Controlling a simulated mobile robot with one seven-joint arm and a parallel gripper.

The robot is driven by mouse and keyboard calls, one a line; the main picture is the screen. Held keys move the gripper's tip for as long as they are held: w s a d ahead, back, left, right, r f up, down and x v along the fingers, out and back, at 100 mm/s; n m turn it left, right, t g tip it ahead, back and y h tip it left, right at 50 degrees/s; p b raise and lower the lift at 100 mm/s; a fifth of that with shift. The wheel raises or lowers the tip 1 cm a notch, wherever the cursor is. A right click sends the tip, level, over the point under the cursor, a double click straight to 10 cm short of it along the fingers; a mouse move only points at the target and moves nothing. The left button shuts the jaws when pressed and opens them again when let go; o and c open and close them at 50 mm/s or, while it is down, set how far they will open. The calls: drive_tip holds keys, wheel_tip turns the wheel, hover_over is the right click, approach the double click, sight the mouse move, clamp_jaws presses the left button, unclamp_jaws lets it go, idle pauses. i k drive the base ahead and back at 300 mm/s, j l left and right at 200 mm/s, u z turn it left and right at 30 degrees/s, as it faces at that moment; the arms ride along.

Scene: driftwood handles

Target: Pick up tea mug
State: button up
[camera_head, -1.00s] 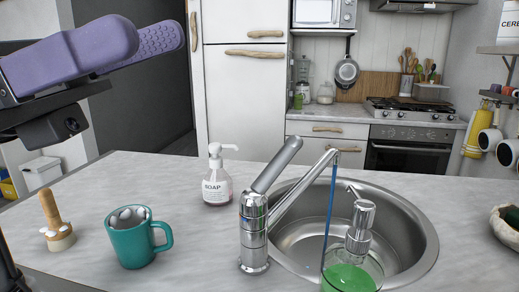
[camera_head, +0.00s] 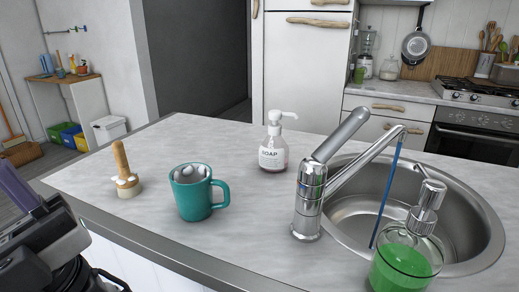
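The tea mug (camera_head: 191,200) is teal with a handle on its right side. It stands upright on the grey marbled counter (camera_head: 240,222), near the front edge. Something whitish shows inside the mug. My gripper's fingers are not clearly visible; only part of my arm, purple and dark grey, shows at the lower left corner, apart from the mug. Whether the gripper is open or shut is not shown.
A wooden-handled brush (camera_head: 124,175) stands left of the mug. A soap bottle (camera_head: 273,150) stands behind it to the right. The tap (camera_head: 308,200), sink (camera_head: 470,225) and green soap dispenser (camera_head: 404,265) are further right. The counter around the mug is clear.

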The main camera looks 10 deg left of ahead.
sight(192, 184)
drive_tip(key=l+u, duration=0.25)
drive_tip(key=u, duration=0.15)
drive_tip(key=i+l+u, duration=0.1)
drive_tip(key=l+u, duration=0.45)
drive_tip(key=u, duration=0.2)
drive_tip(key=l+u, duration=0.2)
drive_tip(key=u, duration=0.15)
drive_tip(key=k, duration=0.05)
